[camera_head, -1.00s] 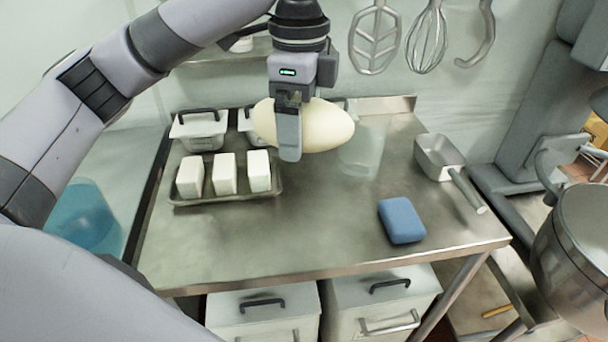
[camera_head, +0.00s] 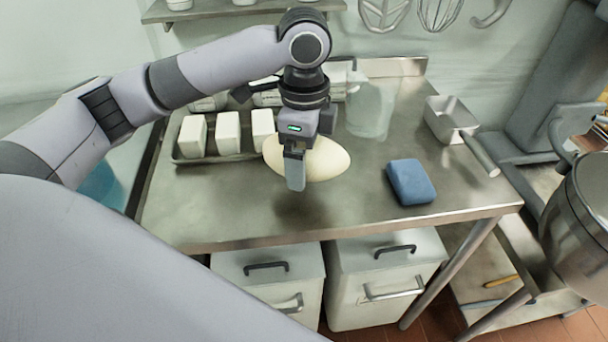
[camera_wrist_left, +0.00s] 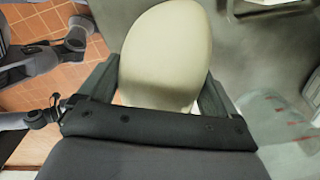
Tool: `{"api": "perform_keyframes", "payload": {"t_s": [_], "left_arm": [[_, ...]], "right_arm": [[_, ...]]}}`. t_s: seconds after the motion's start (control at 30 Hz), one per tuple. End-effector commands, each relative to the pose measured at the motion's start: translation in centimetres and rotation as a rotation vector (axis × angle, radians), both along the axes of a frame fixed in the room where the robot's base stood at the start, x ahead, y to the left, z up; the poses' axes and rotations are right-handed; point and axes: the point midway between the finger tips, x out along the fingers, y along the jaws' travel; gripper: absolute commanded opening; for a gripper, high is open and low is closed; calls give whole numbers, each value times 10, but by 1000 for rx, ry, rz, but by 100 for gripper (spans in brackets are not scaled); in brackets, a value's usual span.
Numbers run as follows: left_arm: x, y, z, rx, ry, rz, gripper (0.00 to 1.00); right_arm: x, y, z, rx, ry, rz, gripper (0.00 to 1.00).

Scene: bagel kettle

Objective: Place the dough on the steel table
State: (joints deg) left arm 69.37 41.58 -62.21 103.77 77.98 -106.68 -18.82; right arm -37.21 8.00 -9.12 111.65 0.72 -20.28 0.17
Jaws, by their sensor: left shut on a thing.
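The dough (camera_head: 326,160) is a smooth, cream-coloured oval. My left gripper (camera_head: 295,172) is shut on it, with one finger showing in front of the dough. In the left wrist view the dough (camera_wrist_left: 168,55) sits between the two fingers (camera_wrist_left: 160,95). The steel table (camera_head: 260,220) lies under the gripper. A dark shadow shows on its top below the finger, and the dough appears to be held a little above the surface. My right gripper is not in view.
A tray (camera_head: 205,158) with white blocks stands at the left. A blue sponge-like block (camera_head: 410,181) lies right of the dough. A metal scoop (camera_head: 450,120) and a clear container (camera_head: 370,110) stand farther back. The table's front middle is clear.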

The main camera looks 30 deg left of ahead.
Motion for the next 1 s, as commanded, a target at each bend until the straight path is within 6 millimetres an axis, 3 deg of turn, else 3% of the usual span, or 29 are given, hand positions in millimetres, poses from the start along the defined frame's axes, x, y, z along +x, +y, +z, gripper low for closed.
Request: {"api": "perform_keyframes", "payload": {"t_s": [0.23,0.5,0.9,0.93,1.0], "left_arm": [[1,0,-13,-2,-4,1,20],[1,0,-47,0,-2,0,20],[1,0,-50,-2,-5,0,20],[0,0,-52,-1,-1,0,100],[0,0,-52,-1,-1,0,100]], "right_arm": [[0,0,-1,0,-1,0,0],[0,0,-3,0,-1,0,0],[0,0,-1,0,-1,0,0],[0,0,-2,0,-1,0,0],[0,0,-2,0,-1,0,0]]}}
